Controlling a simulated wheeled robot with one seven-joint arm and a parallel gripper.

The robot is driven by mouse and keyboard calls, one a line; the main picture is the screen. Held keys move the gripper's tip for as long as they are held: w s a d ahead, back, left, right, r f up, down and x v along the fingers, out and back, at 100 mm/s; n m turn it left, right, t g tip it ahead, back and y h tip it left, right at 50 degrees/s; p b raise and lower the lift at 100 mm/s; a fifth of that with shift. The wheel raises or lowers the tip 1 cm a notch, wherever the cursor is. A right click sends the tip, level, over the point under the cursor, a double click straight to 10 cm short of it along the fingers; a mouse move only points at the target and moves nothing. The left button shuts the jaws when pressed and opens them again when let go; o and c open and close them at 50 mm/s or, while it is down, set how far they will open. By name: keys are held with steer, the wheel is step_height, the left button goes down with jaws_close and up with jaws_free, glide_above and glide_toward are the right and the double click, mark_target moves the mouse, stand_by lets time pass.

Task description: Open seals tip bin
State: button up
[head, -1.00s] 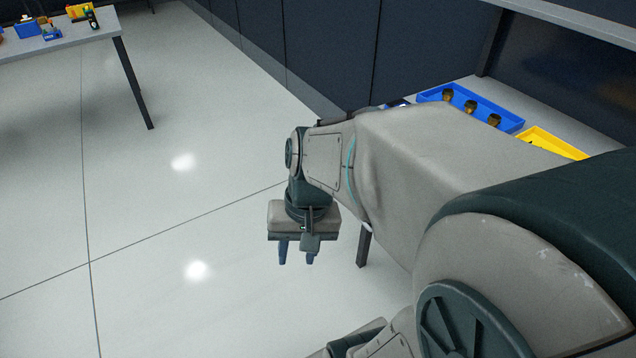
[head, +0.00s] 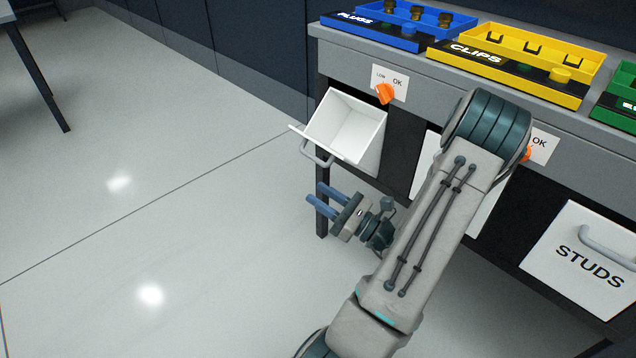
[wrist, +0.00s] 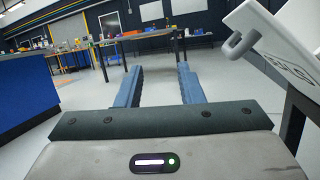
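The white tip bin (head: 345,125) under the left end of the bench is tilted out, its open inside showing in the head view. Its grey handle (head: 318,153) is at the lower front. In the wrist view its front (wrist: 288,62) is at the upper right, with lettering that seems to read SEALS and the handle (wrist: 240,43) on it. My gripper (head: 315,194) is below the bin, pointing left, apart from the handle. Its two blue fingers (wrist: 160,72) are spread with nothing between them.
An orange knob (head: 386,93) on a LOW/OK plate is above the bin. A STUDS bin (head: 582,258) is shut at right. PLUGS (head: 375,30) and CLIPS (head: 510,68) trays sit on the bench. A bench leg (head: 322,222) is close behind my gripper.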

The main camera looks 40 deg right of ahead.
mark_target(319, 163)
steer(key=s+d+f+m+t+h+b, duration=0.2)
steer(key=s+d+f+m+h, duration=0.1)
steer(key=d+f+m+h, duration=0.3)
steer(key=shift+h, duration=0.5)
steer(key=b+x, duration=0.1)
steer(key=x, duration=0.3)
steer(key=b+x, duration=0.1)
steer(key=x, duration=0.4)
steer(key=r+b+x, duration=0.1)
steer(key=x, duration=0.4)
steer(key=shift+s+d+r, duration=0.1)
steer(key=shift+d+r, duration=0.1)
steer(key=shift+d, duration=0.15)
jaws_close()
